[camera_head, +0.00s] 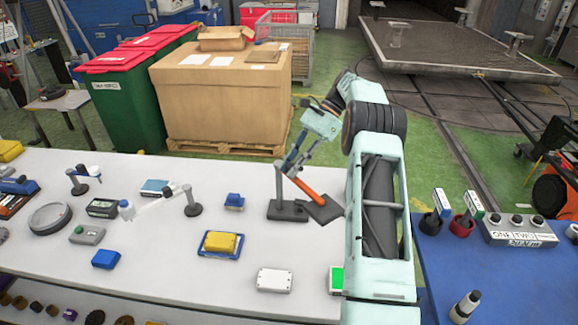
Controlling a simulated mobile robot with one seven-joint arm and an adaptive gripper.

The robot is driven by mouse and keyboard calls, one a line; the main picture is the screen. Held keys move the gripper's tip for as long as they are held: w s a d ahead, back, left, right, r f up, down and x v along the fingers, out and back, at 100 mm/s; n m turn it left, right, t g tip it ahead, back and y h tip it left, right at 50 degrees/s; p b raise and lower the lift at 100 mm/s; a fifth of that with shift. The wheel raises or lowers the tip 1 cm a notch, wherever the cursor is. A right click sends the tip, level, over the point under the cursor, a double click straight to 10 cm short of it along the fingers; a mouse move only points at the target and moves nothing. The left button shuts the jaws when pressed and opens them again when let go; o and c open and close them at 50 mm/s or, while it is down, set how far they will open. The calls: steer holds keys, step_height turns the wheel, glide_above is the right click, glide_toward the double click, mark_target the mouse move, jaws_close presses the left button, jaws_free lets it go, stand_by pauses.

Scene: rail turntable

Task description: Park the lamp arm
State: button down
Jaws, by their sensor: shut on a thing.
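A slim grey post (279,180) stands upright on a dark base (287,211) on the white bench. An orange bar (307,190) slants down to the right beside it, towards a dark flat plate (325,210); whether bar and post are joined is unclear. My gripper (290,168) is shut at the bar's upper end, close to the post; its fingertips are small and partly hidden. Further left, a white jointed arm (158,202) runs from a dark-based post (193,202) to a small white head (126,209) and looks like a lamp. My arm hides part of the bench.
The white bench (150,270) also holds a yellow block on a blue tray (221,243), a blue block (234,201), a white box (274,280) and a round dial (50,217). A blue table (500,275) with buttons stands right.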

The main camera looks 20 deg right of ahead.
steer(key=shift+d+n, duration=0.15)
steer(key=shift+n, duration=0.15)
stand_by(0.5)
steer(key=c, duration=1.8)
jaws_free()
steer(key=shift+o, duration=0.2)
